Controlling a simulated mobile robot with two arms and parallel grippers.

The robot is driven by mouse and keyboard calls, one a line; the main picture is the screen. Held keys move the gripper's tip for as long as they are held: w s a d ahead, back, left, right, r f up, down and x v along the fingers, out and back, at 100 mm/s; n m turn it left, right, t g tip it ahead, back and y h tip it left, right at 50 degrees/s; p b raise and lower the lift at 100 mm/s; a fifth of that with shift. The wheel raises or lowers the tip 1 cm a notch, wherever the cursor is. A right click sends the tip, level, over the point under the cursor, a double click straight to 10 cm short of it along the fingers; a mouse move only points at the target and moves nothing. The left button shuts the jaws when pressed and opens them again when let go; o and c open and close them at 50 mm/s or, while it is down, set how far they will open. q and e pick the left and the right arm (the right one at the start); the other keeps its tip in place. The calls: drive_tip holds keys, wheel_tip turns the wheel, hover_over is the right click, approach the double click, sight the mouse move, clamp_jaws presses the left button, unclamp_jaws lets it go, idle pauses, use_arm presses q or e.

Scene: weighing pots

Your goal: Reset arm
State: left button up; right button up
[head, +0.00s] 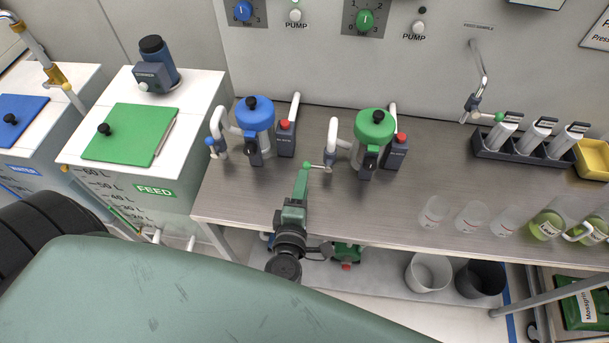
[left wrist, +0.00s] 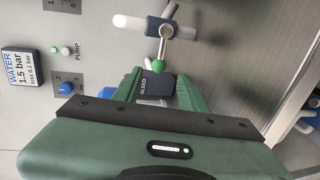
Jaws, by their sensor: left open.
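My left gripper (head: 302,174) reaches up over the front edge of the steel bench (head: 420,180), with its fingertips close to the green-tipped lever of the green-lidded pot (head: 375,127). In the left wrist view its green fingers (left wrist: 158,84) are apart. A dark block marked BLEED (left wrist: 155,85) and a green ball knob (left wrist: 159,66) show between and just beyond them. I cannot tell whether the fingers touch the knob. No held object shows between the fingers. My right gripper is in neither view.
A blue-lidded pot (head: 254,120) stands left of the green one. Clear cups (head: 432,212) and a dark rack (head: 525,150) stand at the right. A white tank with a green lid (head: 130,135) is at the left. Bins (head: 428,272) sit below the bench.

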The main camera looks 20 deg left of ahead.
use_arm(q)
drive_tip(key=shift+v, duration=0.9)
